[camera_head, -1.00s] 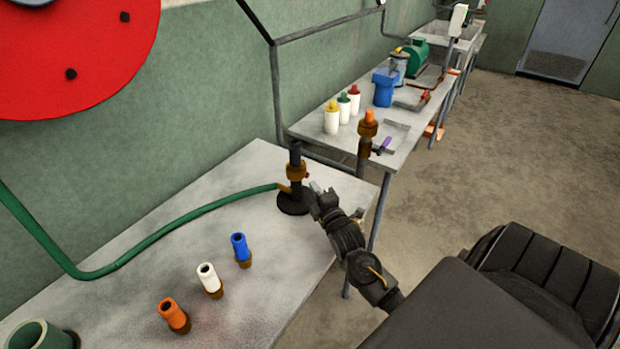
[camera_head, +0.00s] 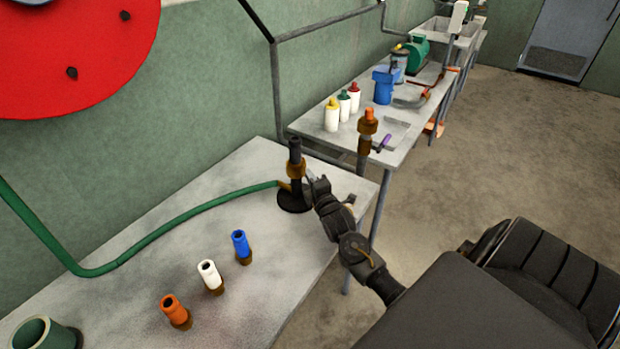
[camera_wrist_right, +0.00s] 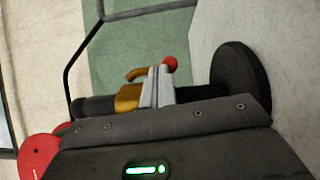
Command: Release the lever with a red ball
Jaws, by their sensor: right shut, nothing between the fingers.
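The lever's red ball (camera_wrist_right: 170,63) shows in the right wrist view, just beyond the fingers. It belongs to the brass fitting (camera_head: 296,168) of a black burner-like stand (camera_head: 294,198) on the near table. In the head view the ball is hidden behind my right gripper (camera_head: 312,177). That gripper is at the right side of the brass fitting. Its fingers, also in the right wrist view (camera_wrist_right: 160,85), are shut with nothing between them. The fingertips look close to the ball; I cannot tell whether they touch. My left gripper is not in view.
A green hose (camera_head: 180,225) runs from the fitting across the near table. Orange (camera_head: 174,310), white (camera_head: 209,275) and blue (camera_head: 240,245) nozzles stand in front. A second table behind holds bottles (camera_head: 332,115) and a blue container (camera_head: 383,86). A metal frame (camera_head: 277,90) rises behind the stand.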

